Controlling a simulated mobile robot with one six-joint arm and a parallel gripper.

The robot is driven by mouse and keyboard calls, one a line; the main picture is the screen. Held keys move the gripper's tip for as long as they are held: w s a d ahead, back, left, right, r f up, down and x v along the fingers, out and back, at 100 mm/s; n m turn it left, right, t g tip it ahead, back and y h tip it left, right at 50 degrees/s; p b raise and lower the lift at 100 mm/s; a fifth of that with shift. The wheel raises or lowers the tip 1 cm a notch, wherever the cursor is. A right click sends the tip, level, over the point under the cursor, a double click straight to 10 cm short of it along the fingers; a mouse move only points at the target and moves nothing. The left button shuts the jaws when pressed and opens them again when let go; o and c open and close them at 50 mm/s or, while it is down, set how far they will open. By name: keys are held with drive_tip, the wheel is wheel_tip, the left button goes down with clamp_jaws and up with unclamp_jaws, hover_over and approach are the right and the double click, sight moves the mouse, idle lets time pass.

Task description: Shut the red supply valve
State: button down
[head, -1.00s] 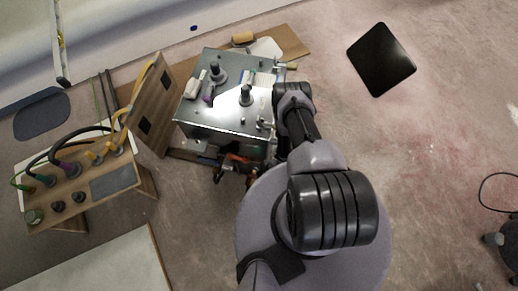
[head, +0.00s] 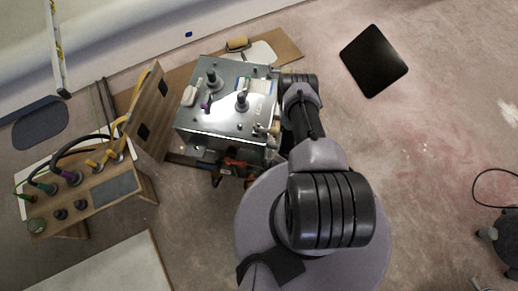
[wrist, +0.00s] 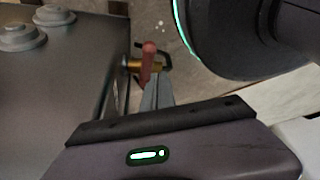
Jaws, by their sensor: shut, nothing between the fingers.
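The red valve handle (wrist: 148,62) stands up at the side of the metal box, on a brass fitting (wrist: 131,65) in the wrist view. My gripper (wrist: 153,82) is shut and empty. Its fingertips are just below the handle in the picture and overlap its lower end; I cannot tell whether they touch. In the head view, red and orange parts (head: 235,167) show at the near side of the metal box (head: 225,123), but I cannot tell which is the valve. My gripper's fingers cannot be made out there.
The metal box carries knobs (head: 241,99) and a white block (head: 190,95). A wooden panel (head: 150,105) and a cabled console (head: 85,195) stand to its left. A black pad (head: 374,61) lies at the upper right. The floor right of my arm is mostly clear.

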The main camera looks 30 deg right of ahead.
drive_tip(key=p+v, duration=0.4)
drive_tip(key=v, duration=0.7)
drive_tip(key=shift+d+r, duration=0.15)
drive_tip(key=shift+r, duration=0.25)
